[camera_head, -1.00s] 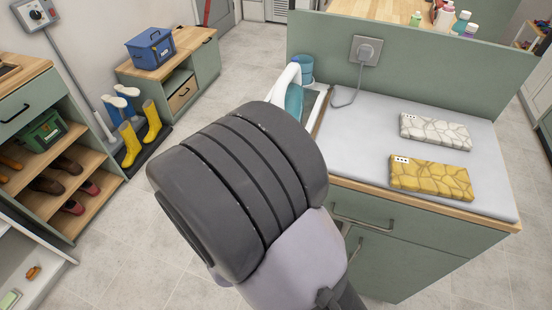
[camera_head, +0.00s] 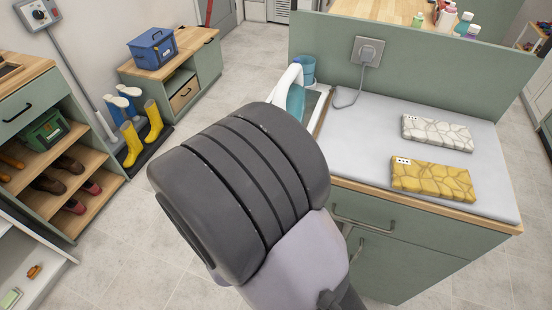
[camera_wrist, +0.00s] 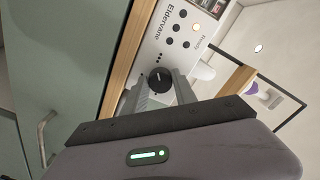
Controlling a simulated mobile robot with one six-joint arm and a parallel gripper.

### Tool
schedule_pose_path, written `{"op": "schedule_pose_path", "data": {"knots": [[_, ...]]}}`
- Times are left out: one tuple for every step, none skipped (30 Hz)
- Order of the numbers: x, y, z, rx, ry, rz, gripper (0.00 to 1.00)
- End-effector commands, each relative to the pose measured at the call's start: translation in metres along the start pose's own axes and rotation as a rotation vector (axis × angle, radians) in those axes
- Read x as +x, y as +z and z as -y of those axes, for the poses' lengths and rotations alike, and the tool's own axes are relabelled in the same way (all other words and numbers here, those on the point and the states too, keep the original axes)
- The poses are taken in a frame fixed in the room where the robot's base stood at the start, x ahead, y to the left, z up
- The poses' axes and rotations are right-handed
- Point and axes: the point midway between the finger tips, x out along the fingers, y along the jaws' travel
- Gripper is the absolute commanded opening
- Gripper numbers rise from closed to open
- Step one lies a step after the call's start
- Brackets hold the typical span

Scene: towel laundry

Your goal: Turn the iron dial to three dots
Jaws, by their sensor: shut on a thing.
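In the wrist view, the round black dial (camera_wrist: 160,78) sits on a white panel (camera_wrist: 150,42) lettered "Eldervane", with a short light mark on its face. My gripper (camera_wrist: 160,88) is shut on the dial, one grey finger on each side. Small black dots are printed near the dial, and several larger black circles lie farther up the panel. I cannot tell exactly which dots the mark faces. In the head view, the iron (camera_head: 293,98), white and teal, stands at the counter's left end, partly hidden by my arm. The dial and my gripper's fingers are hidden there.
A white folded patterned cloth (camera_head: 437,133) and a yellow one (camera_head: 433,180) lie on the grey ironing surface (camera_head: 350,145), each with a dotted tag. A cord runs to a wall socket (camera_head: 368,51). A teal cup (camera_head: 308,68) stands behind the iron.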

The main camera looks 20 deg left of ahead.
Motion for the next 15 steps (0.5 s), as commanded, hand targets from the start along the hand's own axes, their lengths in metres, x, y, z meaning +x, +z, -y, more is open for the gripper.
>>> {"op": "schedule_pose_path", "data": {"knots": [[0.0001,-0.0002,0.0004,0.024,0.0,0.0,0.0],[0.0001,-0.0002,0.0005,0.04,0.0,0.0,0.0],[0.0001,-0.0002,0.0006,0.06,0.0,0.0,0.0],[0.0001,-0.0002,0.0006,0.073,0.0,-0.001,0.0],[0.0001,-0.0002,0.0007,0.086,0.0,0.0,0.0],[0.0001,-0.0002,0.0008,0.101,-0.001,-0.001,0.0],[0.0001,-0.0002,0.0008,0.111,0.0,0.0,0.0],[0.0001,-0.0002,0.0008,0.121,0.0,-0.001,0.0],[0.0001,-0.0002,0.0009,0.132,-0.001,0.0,0.0],[0.0001,-0.0002,0.0009,0.138,-0.001,0.0,0.0],[0.0001,-0.0002,0.0009,0.144,-0.001,0.0,0.0],[0.0001,-0.0003,0.001,0.152,-0.001,-0.001,0.0],[0.0001,-0.0003,0.001,0.156,-0.001,-0.001,0.0],[0.0001,-0.0003,0.001,0.16,-0.001,-0.001,0.0],[0.0001,-0.0003,0.001,0.163,-0.001,-0.001,0.0]]}}
